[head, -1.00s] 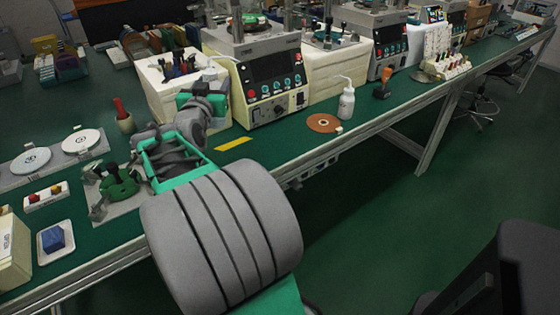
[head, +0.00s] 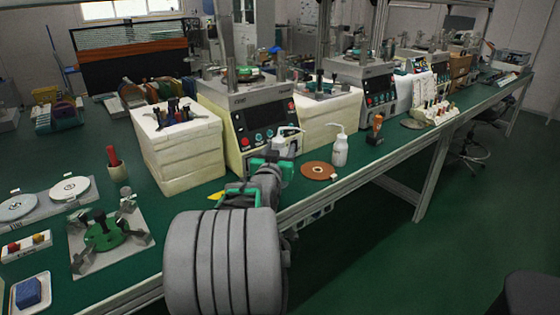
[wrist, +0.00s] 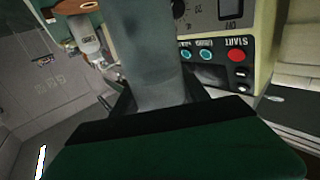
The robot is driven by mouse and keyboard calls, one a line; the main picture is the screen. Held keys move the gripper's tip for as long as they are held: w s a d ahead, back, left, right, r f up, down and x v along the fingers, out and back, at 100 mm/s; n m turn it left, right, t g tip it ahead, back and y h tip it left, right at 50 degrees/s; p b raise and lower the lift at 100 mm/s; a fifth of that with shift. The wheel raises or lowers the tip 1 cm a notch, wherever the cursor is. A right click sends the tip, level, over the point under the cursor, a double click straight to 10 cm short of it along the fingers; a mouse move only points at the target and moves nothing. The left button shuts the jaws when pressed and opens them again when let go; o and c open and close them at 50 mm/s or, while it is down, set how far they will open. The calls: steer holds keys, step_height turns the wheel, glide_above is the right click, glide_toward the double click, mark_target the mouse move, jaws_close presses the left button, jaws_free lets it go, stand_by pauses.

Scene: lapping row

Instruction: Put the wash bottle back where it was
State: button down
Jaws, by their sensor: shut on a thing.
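My gripper (head: 274,156) is in front of the lapping machine's control panel in the head view. It is shut on a pale wash bottle, whose white spout (head: 289,130) shows above the jaws. In the wrist view the held bottle's grey-white body (wrist: 147,50) fills the upper middle, between the dark fingers. Its base is hidden, so I cannot tell whether it touches the bench. A second white wash bottle (head: 340,150) stands upright on the bench to the right, beside a copper-coloured disc (head: 318,171); this bottle also shows in the wrist view (wrist: 86,37).
The lapping machine (head: 262,125) stands close behind my gripper. A white block stack (head: 180,155) is to its left. An orange-handled tool (head: 376,128) stands right of the second bottle. A yellow strip (head: 215,195) lies on the green bench, partly hidden by my arm.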

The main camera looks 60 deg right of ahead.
steer(key=shift+f, duration=1.45)
steer(key=shift+f, duration=0.1)
steer(key=shift+f+b, duration=0.15)
steer(key=shift+b, duration=0.3)
steer(key=c, duration=0.6)
jaws_free()
steer(key=shift+o, duration=0.2)
steer(key=shift+r+p, duration=0.25)
steer(key=shift+p, duration=0.05)
steer(key=v, duration=1.2)
